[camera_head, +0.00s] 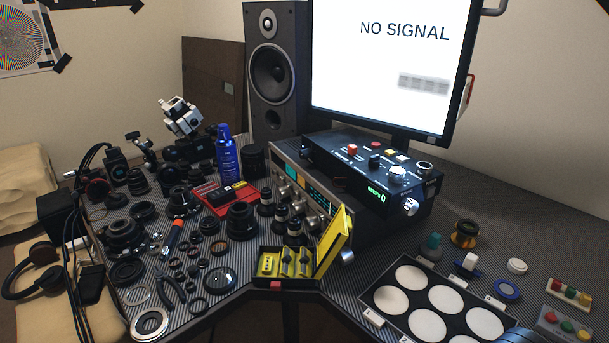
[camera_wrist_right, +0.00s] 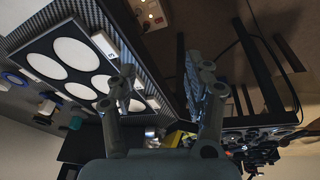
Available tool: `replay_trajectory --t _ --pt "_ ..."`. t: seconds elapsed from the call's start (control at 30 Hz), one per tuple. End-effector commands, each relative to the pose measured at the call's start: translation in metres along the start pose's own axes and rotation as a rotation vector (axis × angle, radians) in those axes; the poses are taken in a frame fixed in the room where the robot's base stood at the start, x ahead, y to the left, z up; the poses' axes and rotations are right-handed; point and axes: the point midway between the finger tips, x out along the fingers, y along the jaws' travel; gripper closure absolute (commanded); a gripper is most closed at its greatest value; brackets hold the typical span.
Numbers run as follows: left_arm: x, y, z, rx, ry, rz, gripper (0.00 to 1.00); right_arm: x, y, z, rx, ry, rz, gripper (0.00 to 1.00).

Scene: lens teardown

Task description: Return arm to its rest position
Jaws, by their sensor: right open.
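My right gripper (camera_wrist_right: 165,82) shows in the right wrist view with its two fingers spread apart and nothing between them. It is beside the front edge of the desk, with the dark space below the desk behind it. The black tray with white discs (camera_wrist_right: 42,62) lies to the left of the fingers in that view. The same tray (camera_head: 409,316) is at the lower right of the head view.
A yellow open case (camera_head: 268,265) stands at the desk's inner corner. Lenses and rings crowd the left desk. A control box (camera_head: 350,160), a monitor (camera_head: 385,95) and a speaker (camera_head: 275,75) stand behind. Small colored parts (camera_head: 466,262) lie on the right desk.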

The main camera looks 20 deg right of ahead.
Motion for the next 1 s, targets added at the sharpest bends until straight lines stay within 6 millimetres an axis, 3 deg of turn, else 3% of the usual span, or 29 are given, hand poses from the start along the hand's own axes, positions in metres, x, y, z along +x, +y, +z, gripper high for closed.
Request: replay_trajectory --t 0.03,0.2,0.3,0.4,0.5,0.63,0.77,1.0 --pt "0.018 0.001 0.003 0.0 -0.001 0.0 0.6 0.043 -0.002 0.018 0.003 -0.021 -0.001 0.49" --pt "0.059 0.004 0.009 0.0 -0.005 0.0 0.6 0.167 -0.008 0.091 0.012 -0.069 -0.004 0.49" --pt "0.083 0.006 0.013 0.001 -0.008 0.0 0.6 0.23 -0.013 0.148 0.017 -0.101 -0.006 0.49" --pt "0.104 0.008 0.017 0.001 -0.012 0.0 0.6 0.277 -0.018 0.205 0.022 -0.129 -0.009 0.49" --pt "0.119 0.009 0.021 0.001 -0.015 0.0 0.6 0.305 -0.023 0.253 0.025 -0.15 -0.012 0.49" --pt "0.13 0.01 0.023 0.001 -0.018 0.0 0.6 0.321 -0.027 0.292 0.028 -0.166 -0.014 0.49" --pt "0.132 0.01 0.024 0.001 -0.019 0.0 0.6 0.324 -0.029 0.307 0.029 -0.172 -0.015 0.49" --pt "0.13 0.01 0.024 0.001 -0.018 0.0 0.6 0.322 -0.029 0.307 0.029 -0.171 -0.014 0.49"
